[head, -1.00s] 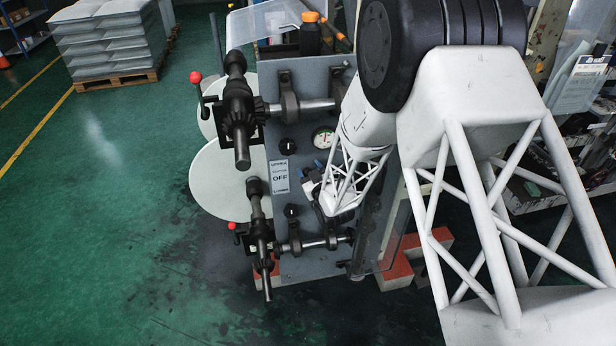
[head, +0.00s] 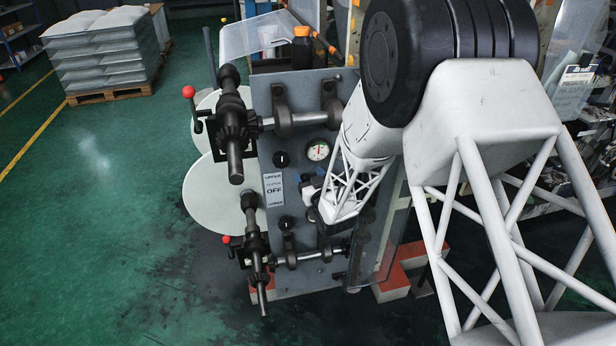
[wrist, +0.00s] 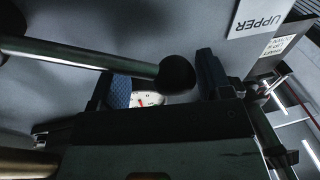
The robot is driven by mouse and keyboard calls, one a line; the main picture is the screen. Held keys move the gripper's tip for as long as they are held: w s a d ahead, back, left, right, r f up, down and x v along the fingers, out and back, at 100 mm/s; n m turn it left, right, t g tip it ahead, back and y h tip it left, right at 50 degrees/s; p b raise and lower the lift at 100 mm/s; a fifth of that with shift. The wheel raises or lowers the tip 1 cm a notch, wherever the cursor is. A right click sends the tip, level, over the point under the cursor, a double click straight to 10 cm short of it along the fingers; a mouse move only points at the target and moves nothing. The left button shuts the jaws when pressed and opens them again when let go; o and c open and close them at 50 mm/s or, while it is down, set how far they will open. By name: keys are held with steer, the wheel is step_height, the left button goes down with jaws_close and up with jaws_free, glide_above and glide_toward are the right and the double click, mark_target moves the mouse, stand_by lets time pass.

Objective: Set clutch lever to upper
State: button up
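The clutch lever is a metal rod with a black ball knob (wrist: 177,75) in the wrist view. The rod comes in from the left, and the knob lies in the gap between the two blue-padded fingers of my gripper (wrist: 164,84). The fingers are apart; I cannot tell whether either touches the knob. In the head view my gripper (head: 312,187) is at the grey panel (head: 290,225), just right of the white clutch label (head: 273,190) reading UPPER, OFF and LOWER. The lever is hard to make out there, largely hidden by my gripper.
A round gauge (head: 318,150) and two black knobs sit on the panel near my gripper. Black shafts with red-ball handles (head: 188,92) stick out at the panel's left. A clear sheet (head: 392,235) stands at the right. Green floor (head: 100,250) is open at left.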

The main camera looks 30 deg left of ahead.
steer(key=shift+o, duration=0.5)
steer(key=shift+a+r, duration=0.1)
steer(key=shift+s, duration=0.1)
steer(key=v, duration=0.7)
steer(key=shift+s+d, duration=0.15)
steer(key=shift+d, duration=0.2)
steer(key=shift+r, duration=0.15)
